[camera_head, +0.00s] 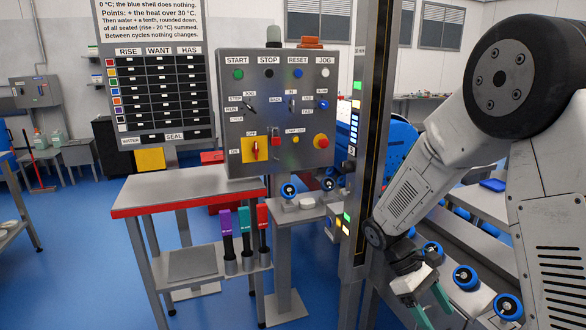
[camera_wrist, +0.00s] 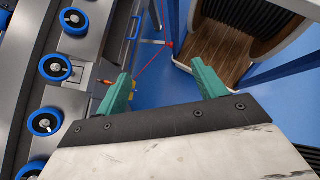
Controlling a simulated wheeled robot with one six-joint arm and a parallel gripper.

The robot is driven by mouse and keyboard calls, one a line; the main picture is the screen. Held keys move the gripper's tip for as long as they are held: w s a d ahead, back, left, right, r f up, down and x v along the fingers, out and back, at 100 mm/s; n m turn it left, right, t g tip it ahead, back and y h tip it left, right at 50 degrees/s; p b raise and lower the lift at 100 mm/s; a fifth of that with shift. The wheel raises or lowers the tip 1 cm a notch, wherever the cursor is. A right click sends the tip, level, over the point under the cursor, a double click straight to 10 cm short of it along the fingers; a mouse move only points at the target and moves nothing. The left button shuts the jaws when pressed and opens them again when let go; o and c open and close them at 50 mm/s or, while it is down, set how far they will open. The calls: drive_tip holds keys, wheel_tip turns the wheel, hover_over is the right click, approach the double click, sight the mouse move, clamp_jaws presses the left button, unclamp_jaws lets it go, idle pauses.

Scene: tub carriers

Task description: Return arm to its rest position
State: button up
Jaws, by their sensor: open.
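My gripper (camera_head: 434,302) hangs at the end of my bent arm at the lower right of the head view, pointing down in front of the roller rail. In the wrist view, my gripper (camera_wrist: 163,86) shows two green fingers standing wide apart with nothing between them. Blue floor shows past the fingertips. The arm is bent and clear of the control panel (camera_head: 277,113). The tip area in the head view is partly cut by the bottom edge.
A rail with blue-rimmed rollers (camera_wrist: 47,122) runs along the left of the wrist view. A brown slatted container (camera_wrist: 228,48) stands at the upper right. In the head view, a grey post (camera_head: 369,130) stands left of my arm, beside a red-edged table (camera_head: 185,186) with coloured-handled tools (camera_head: 244,220).

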drive_tip(key=s+a+r+m+t+y, duration=0.2)
drive_tip(key=s+r+m+t+y, duration=0.1)
drive_tip(key=s+r, duration=0.6)
drive_tip(key=s+a+r+m+t+y, duration=0.1)
drive_tip(key=s+r+m+t+y, duration=0.2)
drive_tip(key=s+r, duration=0.7)
drive_tip(key=m+t, duration=0.2)
drive_tip(key=shift+s+a+r+t, duration=0.25)
drive_tip(key=shift+a+t, duration=0.15)
